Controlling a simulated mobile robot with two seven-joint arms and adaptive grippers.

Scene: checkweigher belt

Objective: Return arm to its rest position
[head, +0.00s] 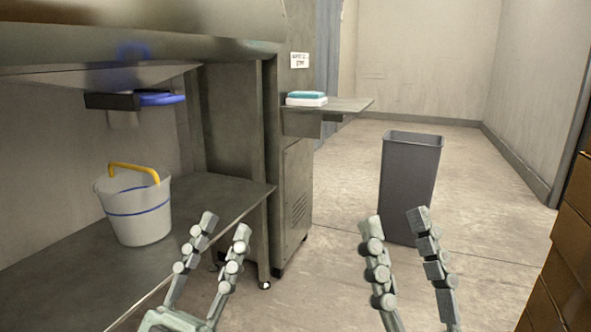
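My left gripper (225,225) is at the lower middle left, in front of the edge of the low metal shelf. Its two fingers are spread apart, with nothing between them. My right gripper (395,218) is at the lower middle right, in front of the grey bin. Its fingers are also spread, with nothing between them. Both grippers point up and away in the picture. The rest of both arms is mostly out of view.
A white bucket (140,215) with a yellow handle stands on the low shelf (60,270) at left. A small side shelf (345,105) holds a teal and white item (306,99). A grey bin (410,175) stands on the floor. Brown drawers (575,235) edge the right. Open floor lies behind.

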